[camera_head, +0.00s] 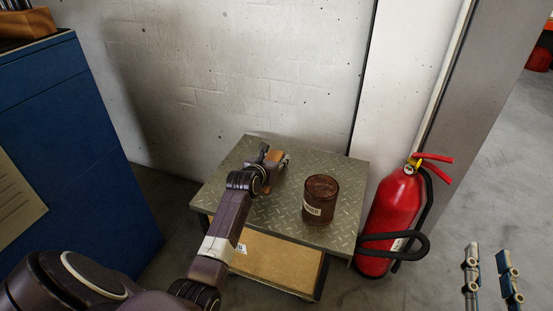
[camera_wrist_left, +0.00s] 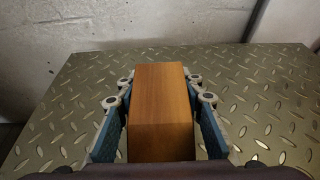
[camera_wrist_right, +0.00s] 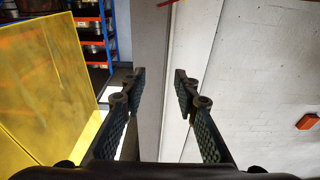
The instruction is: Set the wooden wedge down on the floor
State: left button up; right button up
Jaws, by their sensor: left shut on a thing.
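The wooden wedge (camera_wrist_left: 160,95) is an orange-brown block between the fingers of my left gripper (camera_wrist_left: 160,112) in the left wrist view. My left gripper is shut on it. In the head view the wedge (camera_head: 275,156) is small and partly hidden by my left gripper (camera_head: 272,160), over the back of the metal treadplate table top (camera_head: 270,215). I cannot tell whether the wedge touches the top. My right gripper (camera_head: 490,280) is open and empty at the lower right of the head view, over the grey floor (camera_head: 448,240). Its spread fingers (camera_wrist_right: 158,95) also show in the right wrist view.
A brown labelled jar (camera_head: 320,198) stands on the table right of the wedge. A red fire extinguisher (camera_head: 392,215) stands on the floor beside the table. A blue cabinet (camera_head: 75,150) is at the left, a white wall (camera_head: 230,70) behind. Open floor lies at the right.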

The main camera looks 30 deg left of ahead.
pick_arm(q)
jog(key=o, duration=1.2)
jog(key=shift+f, duration=0.1)
jog(key=shift+o, duration=0.2)
